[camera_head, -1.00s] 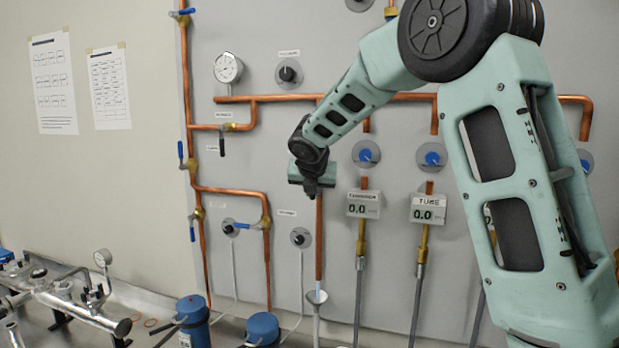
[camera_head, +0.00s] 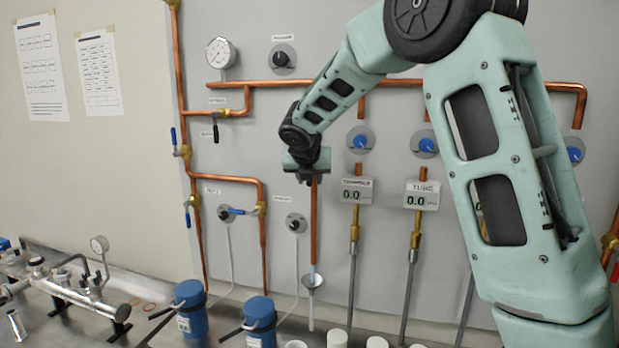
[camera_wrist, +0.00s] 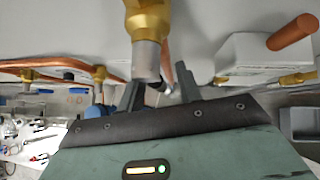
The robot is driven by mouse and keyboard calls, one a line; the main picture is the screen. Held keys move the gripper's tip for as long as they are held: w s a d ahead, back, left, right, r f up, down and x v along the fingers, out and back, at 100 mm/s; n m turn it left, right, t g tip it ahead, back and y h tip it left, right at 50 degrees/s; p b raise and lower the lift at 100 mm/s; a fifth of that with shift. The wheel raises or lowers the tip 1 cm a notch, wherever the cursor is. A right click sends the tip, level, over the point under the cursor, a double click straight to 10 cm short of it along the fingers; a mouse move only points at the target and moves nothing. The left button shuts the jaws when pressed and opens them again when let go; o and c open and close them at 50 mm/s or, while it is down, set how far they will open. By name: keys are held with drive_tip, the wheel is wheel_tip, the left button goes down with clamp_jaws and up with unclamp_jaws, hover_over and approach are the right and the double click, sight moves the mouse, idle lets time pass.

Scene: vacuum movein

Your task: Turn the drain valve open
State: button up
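Several valves are on the grey wall panel, and their labels are too blurred to read, so I cannot tell which is the drain valve. A blue-handled valve (camera_head: 236,211) sits low on the copper loop, its lever lying sideways. Another blue lever (camera_head: 174,142) stands upright on the left pipe, and a black lever (camera_head: 216,130) hangs from the upper branch. My gripper (camera_head: 308,174) is in front of the panel, right of these valves, beside a vertical copper pipe. In the wrist view its two fingers (camera_wrist: 158,92) are apart with nothing visibly held; a brass fitting (camera_wrist: 148,20) is close above them.
Blue canisters (camera_head: 190,308) and several white cups (camera_head: 337,339) stand on the bench below. Digital readouts (camera_head: 357,189) hang right of my gripper. A metal manifold (camera_head: 80,296) lies at the left.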

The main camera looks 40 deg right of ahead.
drive_tip(key=shift+r, duration=0.1)
drive_tip(key=b+v, duration=0.3)
drive_tip(key=v, duration=1.4)
drive_tip(key=shift+s+b, duration=0.2)
drive_tip(key=shift+b, duration=0.2)
drive_tip(key=shift+a, duration=0.1)
drive_tip(key=s+a+f+m+g+y+b, duration=0.1)
drive_tip(key=s+a+f+m+y, duration=0.15)
drive_tip(key=a+f, duration=0.3)
drive_tip(key=s+a+f+m+g+y+b, duration=0.1)
drive_tip(key=s+a+f+m+b, duration=0.15)
drive_tip(key=s+a+f, duration=0.35)
drive_tip(key=s+a+f+m+y+b, duration=0.1)
drive_tip(key=a+f+m, duration=0.2)
drive_tip(key=a+f, duration=0.35)
drive_tip(key=s+a+f+m+g+y+b, duration=0.1)
drive_tip(key=s+a+f+m+g, duration=0.1)
drive_tip(key=s+f+m, duration=0.4)
drive_tip(key=s+a+f+m+g+y+b, duration=0.1)
drive_tip(key=s+f+m, duration=0.5)
drive_tip(key=s+f, duration=0.6)
drive_tip(key=s+a+g+b, duration=0.1)
drive_tip(key=s+a, duration=0.1)
drive_tip(key=s, duration=0.1)
drive_tip(key=shift+s+a+f+g, duration=0.2)
drive_tip(key=shift+a+f+g, duration=0.1)
drive_tip(key=shift+f, duration=0.1)
